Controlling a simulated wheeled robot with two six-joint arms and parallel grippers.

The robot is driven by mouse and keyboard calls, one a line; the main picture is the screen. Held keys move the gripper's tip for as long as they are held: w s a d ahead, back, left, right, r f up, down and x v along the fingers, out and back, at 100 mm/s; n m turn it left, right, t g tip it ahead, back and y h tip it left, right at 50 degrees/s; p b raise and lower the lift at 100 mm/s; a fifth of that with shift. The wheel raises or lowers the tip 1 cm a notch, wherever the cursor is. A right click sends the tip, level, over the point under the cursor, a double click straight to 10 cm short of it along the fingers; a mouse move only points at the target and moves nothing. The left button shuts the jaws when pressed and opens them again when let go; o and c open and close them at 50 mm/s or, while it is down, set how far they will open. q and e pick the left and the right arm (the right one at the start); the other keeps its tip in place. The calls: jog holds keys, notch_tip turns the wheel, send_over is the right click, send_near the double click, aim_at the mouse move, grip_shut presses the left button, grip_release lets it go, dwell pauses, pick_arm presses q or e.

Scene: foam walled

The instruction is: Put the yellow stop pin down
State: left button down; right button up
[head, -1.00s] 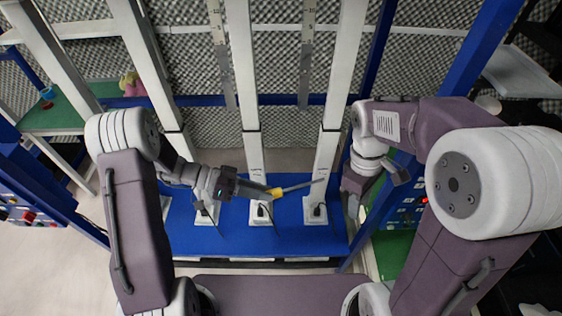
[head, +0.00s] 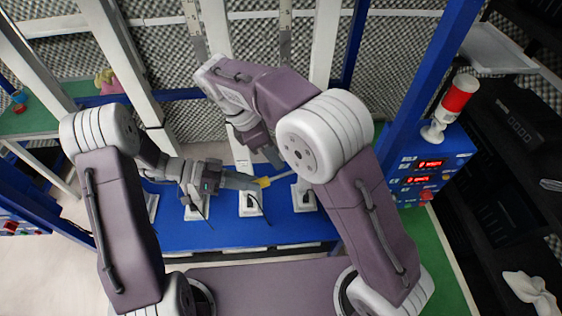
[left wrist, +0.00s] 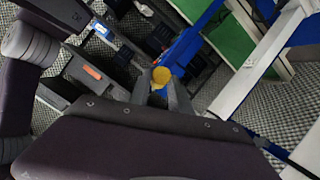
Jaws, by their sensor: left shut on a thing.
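The yellow stop pin (head: 265,182) has a yellow head and a thin grey shaft that points right in the head view. My left gripper (head: 258,183) is shut on its yellow head and holds it above the blue bench (head: 225,233). In the left wrist view the round yellow head of the stop pin (left wrist: 161,76) shows between the fingertips of my left gripper (left wrist: 161,86). My right gripper (head: 274,160) hangs just above and behind the pin's shaft; its fingers are too small and dark to read. The right forearm hides part of the shaft's surroundings.
White uprights (head: 325,50) stand on pale base plates (head: 249,204) along the blue bench. A pink-and-yellow thing (head: 107,82) lies on the green shelf at the left.

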aim_at(287, 173)
jog(key=x, duration=0.9)
jog(key=shift+f, duration=0.2)
grip_shut()
pick_arm(q)
jog(key=c, duration=1.1)
grip_release()
